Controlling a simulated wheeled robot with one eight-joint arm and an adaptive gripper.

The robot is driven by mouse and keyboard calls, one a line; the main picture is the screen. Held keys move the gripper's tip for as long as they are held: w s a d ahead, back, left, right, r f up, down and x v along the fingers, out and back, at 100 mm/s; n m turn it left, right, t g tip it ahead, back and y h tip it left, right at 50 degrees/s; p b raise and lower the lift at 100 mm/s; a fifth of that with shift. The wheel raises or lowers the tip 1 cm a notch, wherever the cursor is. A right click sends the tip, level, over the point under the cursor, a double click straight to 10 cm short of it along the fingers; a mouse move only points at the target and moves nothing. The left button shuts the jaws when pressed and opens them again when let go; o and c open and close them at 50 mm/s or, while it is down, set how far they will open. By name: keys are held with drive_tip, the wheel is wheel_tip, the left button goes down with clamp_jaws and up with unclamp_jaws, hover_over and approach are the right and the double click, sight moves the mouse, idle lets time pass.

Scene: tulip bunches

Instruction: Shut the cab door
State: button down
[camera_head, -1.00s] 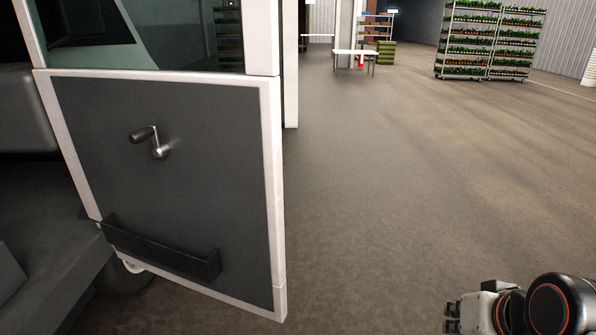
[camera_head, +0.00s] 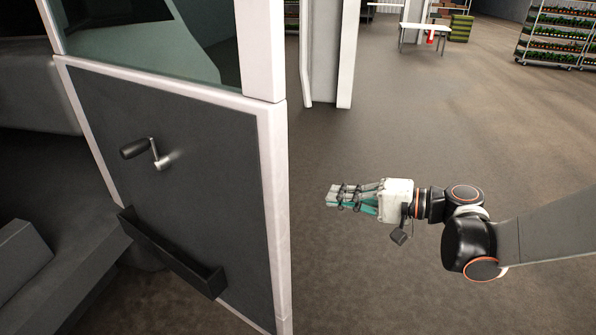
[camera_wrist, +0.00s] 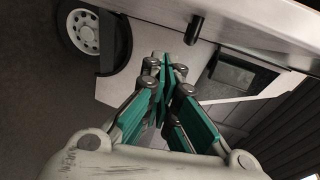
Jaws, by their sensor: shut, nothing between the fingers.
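The cab door (camera_head: 215,140) stands open at the left of the head view, with a dark grey inner panel, a white frame and a window above. A crank handle (camera_head: 147,150) and a black door pocket (camera_head: 170,252) are on its inner side. My gripper (camera_head: 332,195) is shut and empty, to the right of the door's white edge and apart from it in the picture. In the wrist view its teal fingers (camera_wrist: 165,75) are closed together. Beyond them the wrist view shows white vehicle bodywork (camera_wrist: 150,32) and a wheel (camera_wrist: 82,30).
A dark seat (camera_head: 50,262) shows inside the cab at the left. A white post (camera_head: 345,55) stands behind the door. A white table (camera_head: 425,30) and a plant rack (camera_head: 560,35) are far back. The floor right of the door is clear.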

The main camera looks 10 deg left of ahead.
sight(289, 191)
drive_tip(key=a+b, duration=0.1)
drive_tip(key=a, duration=0.2)
drive_tip(key=a+y+b, duration=0.1)
drive_tip(key=a, duration=0.3)
drive_tip(key=a+y+b, duration=0.1)
drive_tip(key=a, duration=0.3)
drive_tip(key=shift+s+a+r, duration=0.2)
drive_tip(key=shift+s+r, duration=0.2)
